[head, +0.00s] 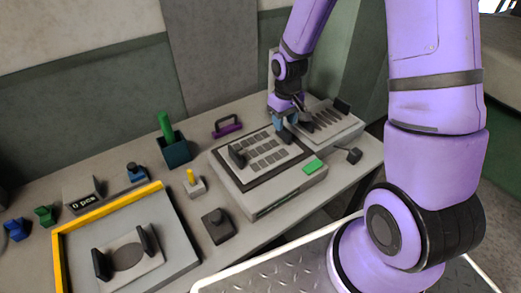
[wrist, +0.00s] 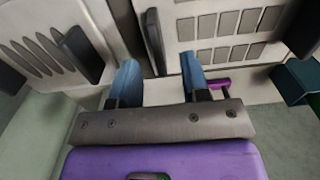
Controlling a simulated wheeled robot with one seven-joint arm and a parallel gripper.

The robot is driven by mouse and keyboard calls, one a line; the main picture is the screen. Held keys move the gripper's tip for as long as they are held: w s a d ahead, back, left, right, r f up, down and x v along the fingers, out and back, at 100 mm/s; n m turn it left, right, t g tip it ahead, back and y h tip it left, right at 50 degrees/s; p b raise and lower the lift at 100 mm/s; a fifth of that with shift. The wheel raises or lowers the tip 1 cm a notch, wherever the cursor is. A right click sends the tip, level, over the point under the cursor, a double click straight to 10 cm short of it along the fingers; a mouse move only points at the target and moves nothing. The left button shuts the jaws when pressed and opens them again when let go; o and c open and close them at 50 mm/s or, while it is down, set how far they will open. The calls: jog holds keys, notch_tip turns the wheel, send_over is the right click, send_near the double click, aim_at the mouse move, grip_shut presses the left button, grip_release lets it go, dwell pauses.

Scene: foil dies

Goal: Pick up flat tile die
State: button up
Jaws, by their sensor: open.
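The die with a grid of small rectangular tiles (head: 268,150) lies on the light machine bed in the head view. It also fills the upper right of the wrist view (wrist: 222,28). It has an upright dark handle at each end. My gripper (head: 285,133) is over its right end, pointing down, and hides that handle in the head view. In the wrist view my gripper (wrist: 159,64) is open, with a blue fingertip on either side of the die's near handle (wrist: 154,42). I cannot tell whether either finger touches it.
A die with long slots (head: 325,122) lies just right of my gripper; its dark handle (wrist: 82,54) is close to the left finger. An oval die (head: 128,257) lies in a yellow-edged tray. A purple handle (head: 227,126) and teal cup (head: 175,151) stand behind.

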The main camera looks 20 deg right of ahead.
aim_at(283, 139)
jog(key=shift+w+d+f, duration=0.1)
jog(key=shift+f, duration=1.2)
jog(key=shift+w+f, duration=0.1)
jog(key=shift+f, duration=1.2)
grip_shut()
